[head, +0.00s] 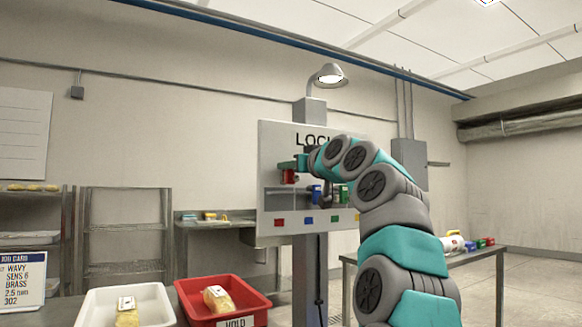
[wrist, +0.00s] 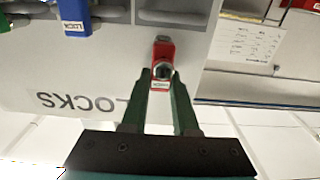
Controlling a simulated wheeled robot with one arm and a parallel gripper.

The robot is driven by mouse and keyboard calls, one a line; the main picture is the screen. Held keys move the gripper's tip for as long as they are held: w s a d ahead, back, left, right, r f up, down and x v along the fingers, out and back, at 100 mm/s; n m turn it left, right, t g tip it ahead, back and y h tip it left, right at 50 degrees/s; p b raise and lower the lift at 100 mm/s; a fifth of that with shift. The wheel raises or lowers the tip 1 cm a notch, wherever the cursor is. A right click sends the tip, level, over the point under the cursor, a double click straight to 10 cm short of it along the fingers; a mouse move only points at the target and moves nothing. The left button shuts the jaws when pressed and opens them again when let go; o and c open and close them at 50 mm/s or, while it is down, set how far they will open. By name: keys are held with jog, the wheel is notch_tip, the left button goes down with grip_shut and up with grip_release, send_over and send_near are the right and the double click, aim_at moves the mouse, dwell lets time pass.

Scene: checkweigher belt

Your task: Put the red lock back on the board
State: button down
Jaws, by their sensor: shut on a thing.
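The lock board (head: 275,142) is a pale upright panel on a grey post, lettered LOCKS, partly hidden by my arm. My gripper (head: 298,164) is in front of its left part. It is shut on the red lock (head: 288,176). In the wrist view, which is upside down, the fingertips (wrist: 161,74) pinch the red lock (wrist: 162,50), in front of the board face (wrist: 100,75). I cannot tell whether the lock touches the board. A blue lock (head: 317,194) and a green lock (head: 343,192) are at the board, right of the red one.
Red (head: 279,222), blue (head: 309,220) and green (head: 335,218) squares mark the board's lower edge. A white bin (head: 90,306) and a red HOLD bin (head: 255,298) stand at front left. A table (head: 480,254) with small coloured items is at right. A lamp (head: 330,74) hangs above the board.

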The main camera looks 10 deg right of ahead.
aim_at(284, 185)
jog(key=shift+f+b, duration=2.3)
jog(key=shift+f, duration=0.05)
jog(key=c, duration=0.6)
grip_release()
jog(key=shift+s, duration=0.1)
